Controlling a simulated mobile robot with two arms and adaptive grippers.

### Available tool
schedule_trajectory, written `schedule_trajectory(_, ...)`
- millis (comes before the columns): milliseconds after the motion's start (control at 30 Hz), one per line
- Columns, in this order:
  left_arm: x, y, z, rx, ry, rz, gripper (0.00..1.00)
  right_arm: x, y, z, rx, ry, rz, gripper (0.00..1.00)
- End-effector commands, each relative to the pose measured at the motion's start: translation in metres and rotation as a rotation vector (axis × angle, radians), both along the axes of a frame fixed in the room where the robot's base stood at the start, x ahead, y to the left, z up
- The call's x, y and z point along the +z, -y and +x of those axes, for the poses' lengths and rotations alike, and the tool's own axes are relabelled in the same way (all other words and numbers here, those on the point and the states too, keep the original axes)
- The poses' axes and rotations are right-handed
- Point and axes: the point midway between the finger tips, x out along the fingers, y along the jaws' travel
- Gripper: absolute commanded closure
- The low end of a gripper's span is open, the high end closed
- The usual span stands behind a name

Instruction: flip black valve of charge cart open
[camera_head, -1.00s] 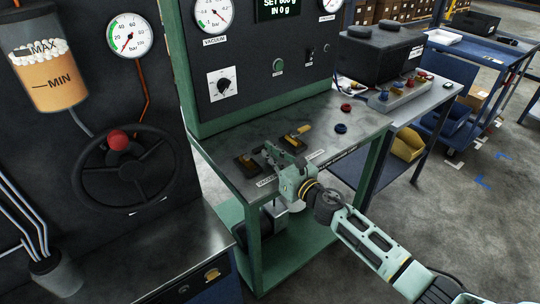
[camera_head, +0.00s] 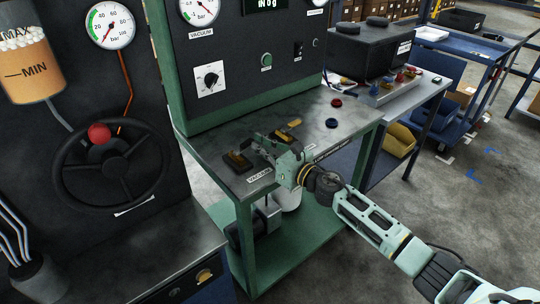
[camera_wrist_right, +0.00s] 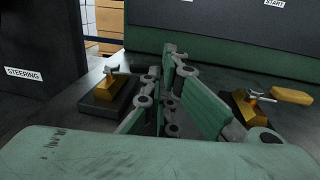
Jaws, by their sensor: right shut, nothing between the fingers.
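The charge cart (camera_head: 330,135) is a green cart with a dark gauge panel and a grey top. The left valve (camera_head: 238,160), a brass body on a dark base, sits near its front left corner by the VACUUM label. It also shows in the right wrist view (camera_wrist_right: 108,88); its lever is hard to make out. A second brass valve (camera_head: 284,136) with a yellow handle (camera_head: 295,122) stands to the right. My right gripper (camera_head: 262,140) is shut and empty between the two valves, low over the top. Its fingers (camera_wrist_right: 167,62) point toward the panel. My left gripper is out of view.
A black steering wheel (camera_head: 105,165) with a red knob is at the left. Red (camera_head: 336,103) and blue (camera_head: 331,123) round caps lie on the cart top. A black case (camera_head: 365,50) stands on the right-hand table.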

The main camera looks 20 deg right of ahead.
Motion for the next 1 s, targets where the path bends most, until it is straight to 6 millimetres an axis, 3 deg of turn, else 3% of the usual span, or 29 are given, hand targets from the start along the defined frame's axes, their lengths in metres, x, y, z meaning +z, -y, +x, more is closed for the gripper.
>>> schedule_trajectory(500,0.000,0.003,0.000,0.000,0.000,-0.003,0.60,-0.001,0.043,-0.084,0.001,-0.003,-0.001,1.00)
schedule_trajectory(700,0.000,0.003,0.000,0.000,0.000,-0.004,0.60,0.000,0.052,-0.100,0.000,-0.001,-0.002,1.00)
schedule_trajectory(1000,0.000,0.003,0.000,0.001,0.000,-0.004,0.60,0.000,0.054,-0.103,0.001,0.001,-0.002,1.00)
